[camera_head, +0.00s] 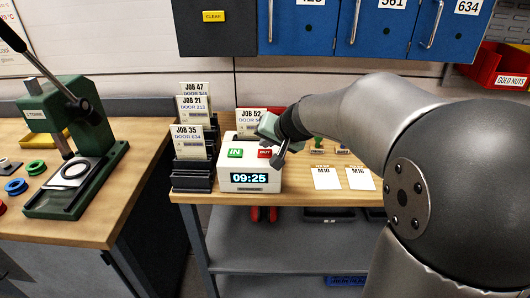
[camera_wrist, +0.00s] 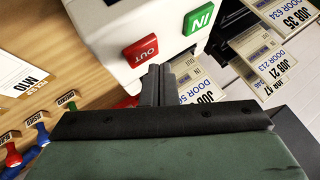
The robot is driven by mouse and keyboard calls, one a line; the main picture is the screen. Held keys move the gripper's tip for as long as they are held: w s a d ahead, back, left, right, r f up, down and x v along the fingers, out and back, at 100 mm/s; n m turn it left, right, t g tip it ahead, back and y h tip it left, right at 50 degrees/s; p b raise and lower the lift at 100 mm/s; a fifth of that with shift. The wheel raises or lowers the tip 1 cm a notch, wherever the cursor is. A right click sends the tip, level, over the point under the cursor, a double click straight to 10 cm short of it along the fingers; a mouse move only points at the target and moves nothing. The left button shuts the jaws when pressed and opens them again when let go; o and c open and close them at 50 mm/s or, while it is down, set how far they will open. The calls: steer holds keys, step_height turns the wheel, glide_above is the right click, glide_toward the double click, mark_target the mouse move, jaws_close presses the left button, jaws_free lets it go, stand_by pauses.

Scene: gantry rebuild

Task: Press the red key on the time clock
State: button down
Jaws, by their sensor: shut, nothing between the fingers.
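The time clock (camera_head: 248,166) is a white box on the wooden bench, with a display reading 09:25. Its red OUT key (camera_head: 265,153) is on the right of the sloped top, beside the green IN key (camera_head: 236,153). In the wrist view, the red key (camera_wrist: 141,50) is just beyond and left of the fingertips, and the green key (camera_wrist: 198,18) is up and to the right. My gripper (camera_head: 279,158) is at the clock's right side, close to the red key. In the wrist view, my gripper (camera_wrist: 158,72) is shut and empty. Contact with the key cannot be told.
Job card racks (camera_head: 193,172) stand left of the clock. White cards (camera_head: 327,178) and several stamps (camera_wrist: 40,130) are to its right. A green press (camera_head: 75,150) stands on the left bench. Blue doors (camera_head: 380,28) hang above.

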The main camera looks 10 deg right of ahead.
mark_target(267, 155)
steer(key=shift+f, duration=0.2)
steer(key=shift+f+b, duration=0.25)
steer(key=shift+b, duration=0.35)
steer(key=shift+f+b, duration=0.45)
steer(key=shift+b, duration=0.1)
stand_by(0.3)
steer(key=shift+r, duration=0.15)
steer(key=shift+r+p, duration=0.6)
steer(key=shift+r, duration=0.15)
steer(key=shift+r+p, duration=1.8)
steer(key=shift+r, duration=0.75)
